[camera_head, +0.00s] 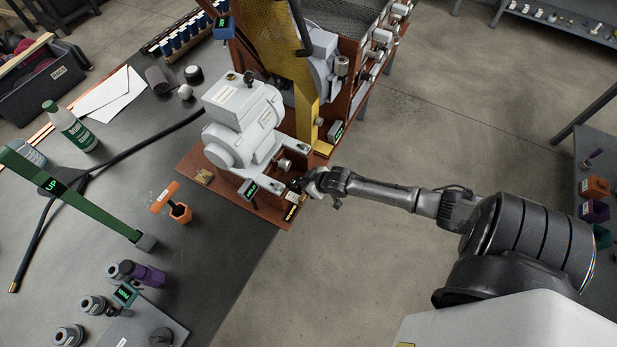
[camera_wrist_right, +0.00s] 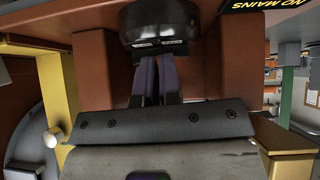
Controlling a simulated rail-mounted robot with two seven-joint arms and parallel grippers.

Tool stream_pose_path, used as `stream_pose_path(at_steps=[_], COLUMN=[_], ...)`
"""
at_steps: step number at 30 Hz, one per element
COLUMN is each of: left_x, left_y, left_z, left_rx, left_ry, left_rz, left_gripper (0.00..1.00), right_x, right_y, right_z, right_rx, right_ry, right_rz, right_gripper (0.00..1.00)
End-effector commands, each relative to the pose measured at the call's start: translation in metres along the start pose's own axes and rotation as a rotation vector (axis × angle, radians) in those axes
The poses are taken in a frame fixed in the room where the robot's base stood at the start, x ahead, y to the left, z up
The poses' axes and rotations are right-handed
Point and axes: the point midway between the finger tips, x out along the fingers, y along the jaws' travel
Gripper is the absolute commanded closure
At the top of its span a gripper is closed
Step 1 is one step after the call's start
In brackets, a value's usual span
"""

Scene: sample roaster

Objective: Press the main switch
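My right gripper (camera_head: 300,187) is at the front corner of the reddish-brown machine base, beside a small black label with yellow writing (camera_head: 290,213). In the right wrist view its two dark purple fingers (camera_wrist_right: 158,75) lie close together, with nothing visible between them. Their tips reach a dark rounded part (camera_wrist_right: 160,22) on the brown panel, which may be the main switch; whether they touch it I cannot tell. My left gripper is not in view.
A grey motor housing (camera_head: 240,115) and a yellow column (camera_head: 304,95) stand close behind the gripper. An orange tool (camera_head: 181,212) and a green arm marked "UP" (camera_head: 75,194) are on the dark table.

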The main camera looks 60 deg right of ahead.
Motion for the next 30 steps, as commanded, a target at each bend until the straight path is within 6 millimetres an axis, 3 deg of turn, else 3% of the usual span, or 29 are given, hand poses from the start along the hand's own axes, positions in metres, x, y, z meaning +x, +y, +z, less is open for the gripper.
stream_pose_path(at_steps=[9, 14, 24, 30], left_x=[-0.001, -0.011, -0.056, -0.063], left_y=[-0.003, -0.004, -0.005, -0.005], left_z=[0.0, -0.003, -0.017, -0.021], left_rx=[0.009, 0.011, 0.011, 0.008], left_ry=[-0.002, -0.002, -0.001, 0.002], left_rz=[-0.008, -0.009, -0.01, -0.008], left_gripper=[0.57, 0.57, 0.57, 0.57], right_x=[0.0, -0.007, -0.038, -0.08], right_y=[-0.003, -0.002, 0.0, -0.001], right_z=[-0.002, -0.009, -0.032, -0.028], right_rx=[0.002, 0.001, -0.003, -0.005], right_ry=[0.004, 0.005, -0.004, -0.003], right_rz=[-0.004, -0.004, -0.003, -0.003], right_gripper=[1.0, 1.0, 1.0, 1.0])
